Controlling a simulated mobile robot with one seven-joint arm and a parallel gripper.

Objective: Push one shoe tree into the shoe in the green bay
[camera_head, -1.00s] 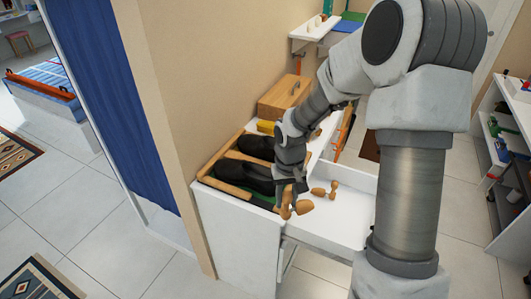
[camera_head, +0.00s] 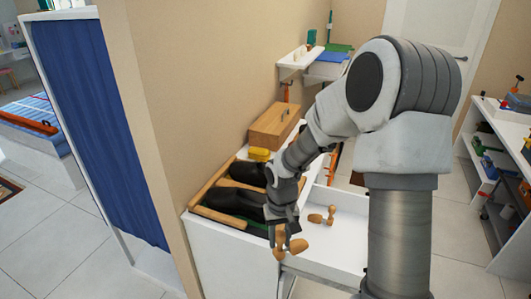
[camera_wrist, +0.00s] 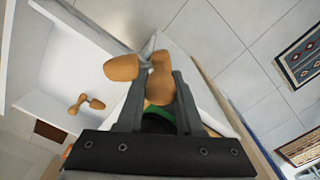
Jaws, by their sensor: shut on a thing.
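My gripper (camera_head: 284,222) is shut on a wooden shoe tree (camera_head: 281,240), held in the air by the near right corner of the shoe tray. In the wrist view, the fingers of my gripper (camera_wrist: 158,76) close around one brown part of the held shoe tree (camera_wrist: 160,88); its other part sticks out to the left. Two black shoes lie in the tray: the near shoe (camera_head: 232,202) beside the green floor (camera_head: 258,231), the far shoe (camera_head: 247,172) behind a wooden divider. My gripper partly hides their right ends. The tree is apart from both shoes.
A second shoe tree (camera_head: 320,217) lies on the white drawer surface (camera_head: 345,236) to the right. A yellow object (camera_head: 259,154) and a wooden box (camera_head: 274,126) stand behind the shoes. A wall (camera_head: 165,130) and blue curtain (camera_head: 95,120) bound the left.

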